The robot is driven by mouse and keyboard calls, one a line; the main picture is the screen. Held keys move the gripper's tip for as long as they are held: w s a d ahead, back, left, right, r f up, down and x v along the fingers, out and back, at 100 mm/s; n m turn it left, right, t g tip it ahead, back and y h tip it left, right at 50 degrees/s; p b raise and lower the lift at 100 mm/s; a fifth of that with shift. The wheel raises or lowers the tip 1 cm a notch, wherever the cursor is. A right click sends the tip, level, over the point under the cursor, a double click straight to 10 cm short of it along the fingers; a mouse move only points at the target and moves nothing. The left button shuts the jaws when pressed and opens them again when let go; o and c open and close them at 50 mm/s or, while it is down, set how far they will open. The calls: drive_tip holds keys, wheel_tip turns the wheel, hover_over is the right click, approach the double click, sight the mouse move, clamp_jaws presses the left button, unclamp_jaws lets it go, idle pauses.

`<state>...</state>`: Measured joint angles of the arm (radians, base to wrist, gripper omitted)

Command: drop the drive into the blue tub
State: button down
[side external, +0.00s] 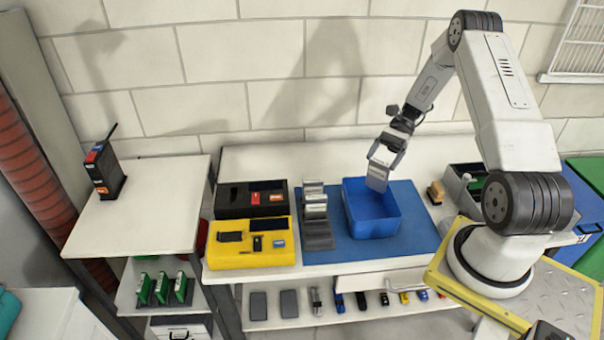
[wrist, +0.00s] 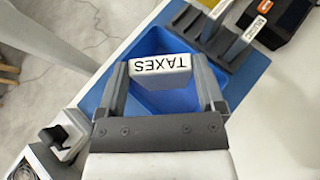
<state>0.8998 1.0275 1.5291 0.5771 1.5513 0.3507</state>
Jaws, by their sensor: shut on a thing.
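The drive (side external: 377,177) is a grey slab that hangs upright from my gripper (side external: 386,155), over the back part of the blue tub (side external: 373,228). In the wrist view the drive (wrist: 160,66) shows a white label reading TAXES and sits between the two fingers of my gripper (wrist: 162,85). The gripper is shut on it. The blue tub (wrist: 183,42) lies below and beyond the drive in the wrist view. The tub stands on a blue mat (side external: 413,250). The part of the tub I can see inside looks empty.
A grey rack (side external: 318,240) with other drives stands left of the tub. A yellow tray (side external: 250,258) and a black tray (side external: 232,212) hold small items further left. A brown-topped block (side external: 436,192) and a grey bin (side external: 455,180) are to the right.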

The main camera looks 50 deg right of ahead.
drive_tip(key=shift+f, duration=2.75)
unclamp_jaws()
drive_tip(key=v, duration=0.7)
drive_tip(key=shift+d+r, duration=0.2)
drive_tip(key=shift+d, duration=0.15)
drive_tip(key=w+a+r+n+g+h, duration=0.2)
drive_tip(key=w+a+r+n+h, duration=0.15)
drive_tip(key=a, duration=0.45)
drive_tip(key=s+a+r+n+t+h, duration=0.2)
drive_tip(key=a+n, duration=0.5)
drive_tip(key=a, duration=0.4)
drive_tip(key=s+a+r+n+t+h, duration=0.2)
drive_tip(key=s+a+r+n+h, duration=0.2)
drive_tip(key=a, duration=0.7)
drive_tip(key=r+n+h, duration=0.1)
drive_tip(key=n+h, duration=0.1)
drive_tip(key=n, duration=0.1)
drive_tip(key=shift+s+a+t+h, duration=0.2)
drive_tip(key=shift+t+h, duration=0.1)
drive_tip(key=shift+h, duration=0.05)
